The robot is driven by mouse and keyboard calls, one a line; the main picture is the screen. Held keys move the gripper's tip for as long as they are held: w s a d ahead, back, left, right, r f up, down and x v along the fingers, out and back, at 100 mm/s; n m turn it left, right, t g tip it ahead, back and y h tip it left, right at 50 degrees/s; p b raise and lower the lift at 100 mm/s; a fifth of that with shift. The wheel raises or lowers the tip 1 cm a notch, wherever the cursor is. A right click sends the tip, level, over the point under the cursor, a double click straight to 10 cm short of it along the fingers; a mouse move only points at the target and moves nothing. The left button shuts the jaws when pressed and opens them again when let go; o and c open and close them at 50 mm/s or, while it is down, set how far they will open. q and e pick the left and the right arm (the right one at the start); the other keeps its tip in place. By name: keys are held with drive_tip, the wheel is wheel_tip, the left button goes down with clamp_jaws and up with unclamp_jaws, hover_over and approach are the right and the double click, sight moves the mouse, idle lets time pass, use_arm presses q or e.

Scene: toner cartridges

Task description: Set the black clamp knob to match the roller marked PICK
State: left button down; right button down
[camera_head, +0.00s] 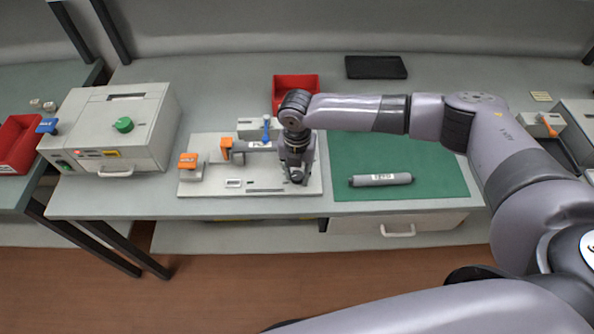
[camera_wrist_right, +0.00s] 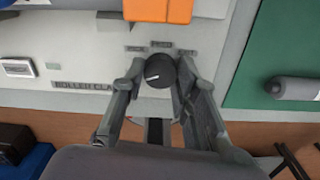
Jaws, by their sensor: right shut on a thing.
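The black clamp knob (camera_wrist_right: 160,72) is between the fingers of my right gripper (camera_wrist_right: 159,80) in the right wrist view, on the light fixture panel. Its white pointer line points left. A grey roller (camera_head: 258,147) with a white label lies in the fixture. Another grey roller (camera_head: 382,180) lies on the green mat. Their labels are not clearly legible.
A red bin (camera_head: 296,85) and black tray (camera_head: 376,67) stand behind. A grey machine (camera_head: 115,128) with a green knob stands left. The green mat (camera_head: 400,150) is mostly clear.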

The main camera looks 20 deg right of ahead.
drive_tip(key=shift+r+m+p, duration=0.2)
drive_tip(key=shift+m+p, duration=0.85)
drive_tip(key=shift+m, duration=0.05)
drive_tip(key=m+p, duration=0.2)
drive_tip(key=shift+m, duration=0.3)
drive_tip(key=m+p, duration=0.2)
drive_tip(key=m, duration=0.2)
drive_tip(key=shift+p, duration=0.3)
drive_tip(key=shift+w+f+m+p, duration=0.1)
drive_tip(key=shift+m+p, duration=0.35)
drive_tip(key=shift+m, duration=0.45)
drive_tip(key=c, duration=1.2)
unclamp_jaws()
drive_tip(key=shift+c, duration=0.2)
